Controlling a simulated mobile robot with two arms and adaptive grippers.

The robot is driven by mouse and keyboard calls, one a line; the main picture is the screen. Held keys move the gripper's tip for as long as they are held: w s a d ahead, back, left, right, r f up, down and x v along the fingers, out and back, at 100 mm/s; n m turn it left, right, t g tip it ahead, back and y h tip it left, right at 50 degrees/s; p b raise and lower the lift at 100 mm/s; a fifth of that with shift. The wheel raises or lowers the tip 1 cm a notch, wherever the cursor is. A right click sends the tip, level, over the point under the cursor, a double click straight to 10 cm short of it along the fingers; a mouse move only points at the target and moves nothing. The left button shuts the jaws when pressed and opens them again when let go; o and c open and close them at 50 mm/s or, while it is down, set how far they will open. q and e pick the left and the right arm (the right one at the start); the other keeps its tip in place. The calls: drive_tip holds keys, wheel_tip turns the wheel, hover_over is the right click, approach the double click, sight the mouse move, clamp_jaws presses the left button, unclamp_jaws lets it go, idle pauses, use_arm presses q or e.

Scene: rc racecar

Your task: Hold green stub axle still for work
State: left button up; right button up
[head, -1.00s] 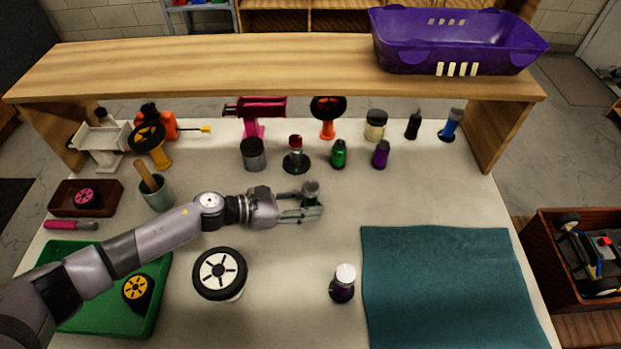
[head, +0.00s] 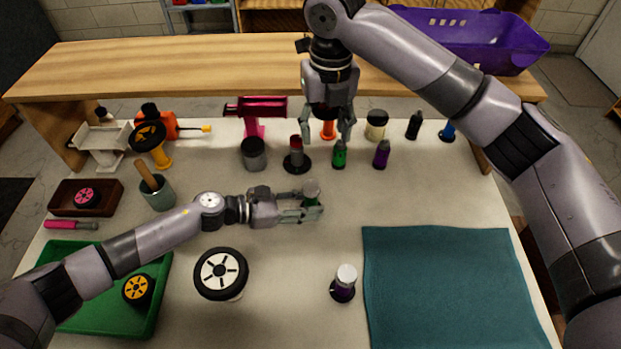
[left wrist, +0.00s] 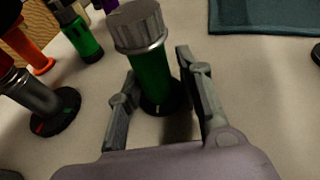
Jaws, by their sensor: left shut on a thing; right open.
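The green stub axle (head: 311,191) stands upright near the middle of the table, partly hidden by my fingers. In the left wrist view it is a green cylinder (left wrist: 150,72) with a ribbed grey cap and a dark round base on the tabletop. My left gripper (head: 318,208) is shut on it from the left; its two fingers flank the lower part in the left wrist view (left wrist: 160,100). My right gripper (head: 327,132) is open and empty, pointing down near the back row, behind the green stub axle.
Along the back stand a red-and-grey piece (head: 296,158), a green bottle (head: 339,155) and a purple bottle (head: 381,155). A teal mat (head: 440,285) lies bare at right. A wooden shelf (head: 180,70) spans the back.

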sight(311, 184)
drive_tip(key=shift+n, duration=0.6)
drive_tip(key=a+f, duration=0.1)
drive_tip(key=f, duration=0.3)
drive_tip(key=s+f, duration=0.1)
drive_tip(key=f, duration=0.4)
drive_tip(key=a+f, duration=0.1)
drive_tip(key=f, duration=0.3)
drive_tip(key=shift+s+a+f, duration=0.3)
drive_tip(key=shift+f, duration=0.1)
drive_tip(key=shift+c, duration=0.5)
drive_tip(key=c, duration=1.1)
